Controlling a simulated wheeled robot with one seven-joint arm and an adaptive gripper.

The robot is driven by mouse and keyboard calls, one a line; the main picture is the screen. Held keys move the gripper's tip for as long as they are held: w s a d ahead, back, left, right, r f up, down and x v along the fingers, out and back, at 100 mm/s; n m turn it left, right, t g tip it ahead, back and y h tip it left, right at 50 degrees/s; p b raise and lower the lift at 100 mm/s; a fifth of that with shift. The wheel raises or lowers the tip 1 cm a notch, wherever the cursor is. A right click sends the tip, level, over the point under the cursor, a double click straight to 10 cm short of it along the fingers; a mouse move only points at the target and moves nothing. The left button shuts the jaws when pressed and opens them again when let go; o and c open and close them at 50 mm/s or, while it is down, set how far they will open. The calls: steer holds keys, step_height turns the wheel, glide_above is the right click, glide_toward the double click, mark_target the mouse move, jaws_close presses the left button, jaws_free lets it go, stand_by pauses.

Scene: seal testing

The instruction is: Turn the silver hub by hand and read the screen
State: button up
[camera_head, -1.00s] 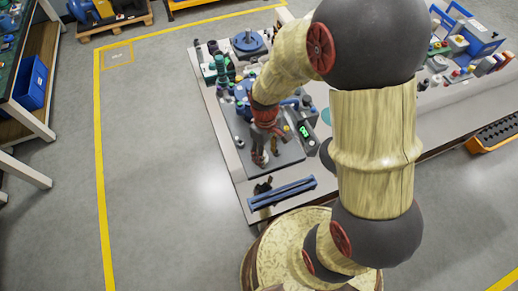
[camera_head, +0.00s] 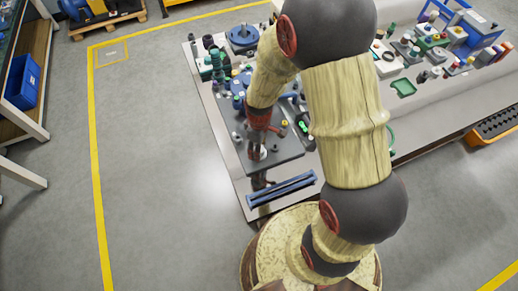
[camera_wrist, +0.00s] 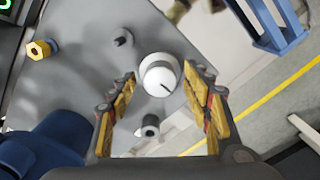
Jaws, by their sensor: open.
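The silver hub (camera_wrist: 160,74) is a round, pale knob with a dark line on its face, standing on a grey plate (camera_wrist: 85,85). My gripper (camera_wrist: 161,80) is open, with one finger on each side of the hub in the wrist view. I cannot tell whether either finger touches it. In the head view my gripper (camera_head: 256,150) is low over the front part of the plate. A dark screen with green characters (camera_wrist: 5,5) is cut off at the upper left corner of the wrist view, and its reading is not legible.
A yellow hex fitting (camera_wrist: 40,49) and small dark posts (camera_wrist: 123,38) (camera_wrist: 149,126) stand on the plate around the hub. A blue rack (camera_head: 282,189) lies at the table's front edge. More parts crowd the table behind and to the right.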

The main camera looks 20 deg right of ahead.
steer(key=shift+f, duration=0.1)
steer(key=shift+c, duration=0.8)
steer(key=c, duration=1)
